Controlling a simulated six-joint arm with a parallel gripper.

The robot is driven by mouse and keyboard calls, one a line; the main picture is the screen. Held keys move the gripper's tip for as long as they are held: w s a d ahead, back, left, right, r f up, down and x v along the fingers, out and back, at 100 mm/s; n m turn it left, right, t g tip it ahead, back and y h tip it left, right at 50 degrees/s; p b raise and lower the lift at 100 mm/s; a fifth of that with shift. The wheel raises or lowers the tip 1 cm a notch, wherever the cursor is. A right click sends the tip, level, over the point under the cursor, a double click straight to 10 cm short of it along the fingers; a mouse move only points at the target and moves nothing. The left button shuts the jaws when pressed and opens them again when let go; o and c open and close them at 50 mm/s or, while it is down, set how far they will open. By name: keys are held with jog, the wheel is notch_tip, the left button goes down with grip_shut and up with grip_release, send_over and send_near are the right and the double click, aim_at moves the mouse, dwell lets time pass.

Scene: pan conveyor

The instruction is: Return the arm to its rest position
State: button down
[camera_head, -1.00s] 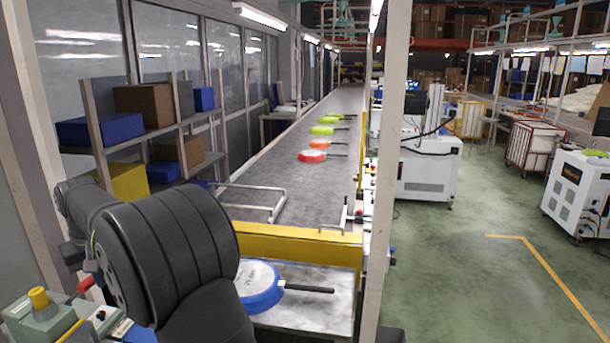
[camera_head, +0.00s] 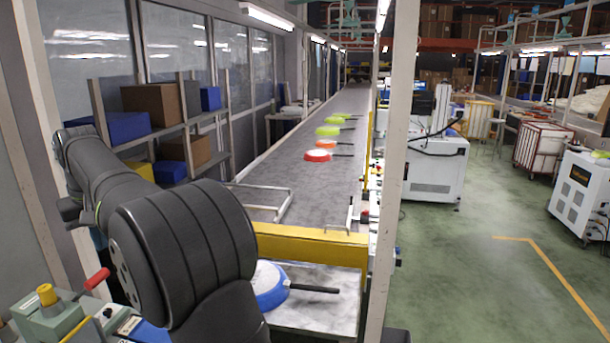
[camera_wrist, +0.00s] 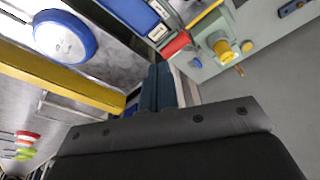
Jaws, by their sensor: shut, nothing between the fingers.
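My gripper (camera_wrist: 162,84) shows in the wrist view as two dark fingers side by side, shut and empty. It hangs free, apart from any pan. In the head view my dark arm fills the lower left and the gripper is hidden. A blue-rimmed pan with a white face and black handle (camera_head: 271,286) lies on the grey table at the near end of the conveyor, its left part behind my arm. It also shows at the upper left of the wrist view (camera_wrist: 65,36).
The conveyor (camera_head: 272,176) carries red (camera_head: 318,155), orange and green pans farther back. A yellow beam (camera_head: 310,245) crosses its near end. A green-grey fixture with a yellow knob (camera_head: 46,294) and red handle (camera_head: 97,279) stands lower left. Shelves with boxes line the left; a pillar (camera_head: 390,170) stands right.

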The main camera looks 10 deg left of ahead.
jog(key=shift+r, duration=0.25)
jog(key=shift+f, duration=0.1)
jog(key=x, duration=0.6)
jog(key=s+x, duration=0.1)
jog(key=x, duration=0.3)
jog(key=shift+d, duration=0.35)
jog(key=w+a+v, duration=0.1)
jog(key=v, duration=0.9)
jog(key=s+d+x, duration=0.1)
jog(key=x, duration=0.7)
jog(key=d+x, duration=0.2)
jog(key=x, duration=0.7)
jog(key=shift+s+a+f, duration=0.4)
